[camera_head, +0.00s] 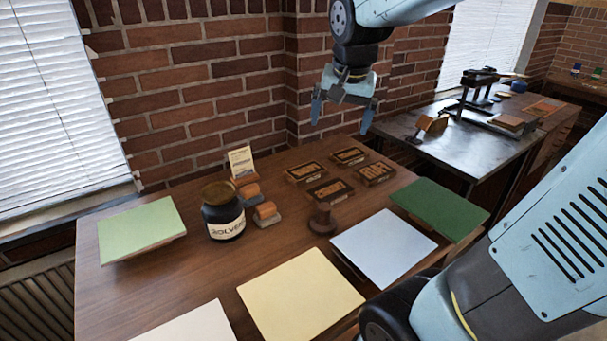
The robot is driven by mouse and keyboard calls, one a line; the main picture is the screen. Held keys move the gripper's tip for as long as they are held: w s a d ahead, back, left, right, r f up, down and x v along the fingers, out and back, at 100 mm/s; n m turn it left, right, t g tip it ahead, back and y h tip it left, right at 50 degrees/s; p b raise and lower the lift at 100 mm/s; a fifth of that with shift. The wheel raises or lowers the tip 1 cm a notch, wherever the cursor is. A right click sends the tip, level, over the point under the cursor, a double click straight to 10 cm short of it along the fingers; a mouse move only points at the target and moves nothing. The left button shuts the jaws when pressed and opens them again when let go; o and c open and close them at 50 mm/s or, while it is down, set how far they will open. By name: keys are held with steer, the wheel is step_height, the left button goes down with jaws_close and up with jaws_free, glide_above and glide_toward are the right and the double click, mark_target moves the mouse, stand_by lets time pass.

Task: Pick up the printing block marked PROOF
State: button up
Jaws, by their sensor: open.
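Several dark printing blocks with orange-tan lettering lie flat in a cluster on the wooden table: a back-left block (303,172), a back-right block (349,156), a front-left block (330,190) and a front-right block (375,173). The lettering is too small to read with certainty, so I cannot tell which is marked PROOF. My gripper (342,117) is open and empty, with its fingers pointing down. It hangs in the air above and behind the blocks in the picture, touching none of them.
A dark jar labelled SOLVENT (222,212), two orange-topped rocker blotters (265,213), a small card (240,162) and a brown round-handled stamp (322,219) stand near the blocks. Coloured sheets, including a yellow one (300,296), cover the front. A metal bench (455,142) holds presses at right.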

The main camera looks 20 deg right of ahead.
steer(key=w+a+f+m+g+h, duration=0.15)
steer(key=w+f+m, duration=0.35)
steer(key=w, duration=0.6)
steer(key=m+h, duration=0.3)
steer(key=m, duration=0.1)
glide_toward(306, 170)
steer(key=shift+g+y, duration=0.25)
steer(key=shift+g, duration=0.1)
steer(key=x, duration=0.8)
steer(key=shift+w+d+f, duration=0.25)
steer(key=shift+d+f, duration=0.05)
steer(key=shift+c, duration=0.4)
steer(key=c, duration=1)
